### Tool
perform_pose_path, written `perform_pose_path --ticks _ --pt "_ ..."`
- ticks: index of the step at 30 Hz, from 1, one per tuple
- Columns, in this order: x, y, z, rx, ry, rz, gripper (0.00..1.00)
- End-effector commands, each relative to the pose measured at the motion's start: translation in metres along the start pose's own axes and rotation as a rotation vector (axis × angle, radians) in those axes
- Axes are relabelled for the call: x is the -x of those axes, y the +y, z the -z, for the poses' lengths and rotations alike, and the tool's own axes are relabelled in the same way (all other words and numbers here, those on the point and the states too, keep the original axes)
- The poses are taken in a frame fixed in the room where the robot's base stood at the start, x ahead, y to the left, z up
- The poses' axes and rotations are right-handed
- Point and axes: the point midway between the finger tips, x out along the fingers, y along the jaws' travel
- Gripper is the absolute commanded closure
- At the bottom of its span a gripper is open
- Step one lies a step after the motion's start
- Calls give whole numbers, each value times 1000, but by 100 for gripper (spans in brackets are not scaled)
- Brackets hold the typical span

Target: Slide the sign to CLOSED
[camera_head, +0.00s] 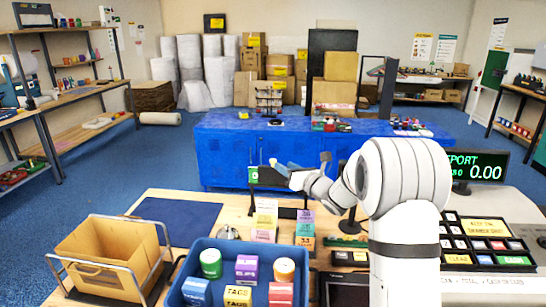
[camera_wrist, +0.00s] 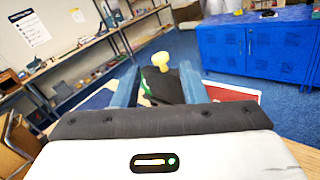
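The sign (camera_head: 253,174) stands on a dark stand at the back of the wooden counter in the head view. A green part with a white letter shows at its left; the rest is dark or behind my gripper. A pale yellow knob (camera_wrist: 160,61) stands up at the sign's black part (camera_wrist: 163,86) in the wrist view, with a little green beside it. My gripper (camera_head: 304,164) is open, close to the sign. In the wrist view its blue fingers (camera_wrist: 158,70) are wide apart, with the knob seen between and beyond them. I cannot tell any contact.
A red panel (camera_wrist: 232,93) shows right of the fingers in the wrist view; I cannot tell what it belongs to. Small labelled cartons (camera_head: 264,220) stand below the sign. A blue tray (camera_head: 215,250), a cardboard box (camera_head: 105,245) and a register (camera_head: 490,240) crowd the counter.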

Motion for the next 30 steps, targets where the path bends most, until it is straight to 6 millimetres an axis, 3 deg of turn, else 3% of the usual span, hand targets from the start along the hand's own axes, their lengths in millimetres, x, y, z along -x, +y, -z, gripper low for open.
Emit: perform_pose_path --ticks 3,9,21,30 --pt "2 -1 0 143 10 -21 61" --pt "-2 -1 2 238 14 -36 61" --pt "-60 2 1 237 15 -37 61" --pt "-76 1 3 236 13 -34 61"
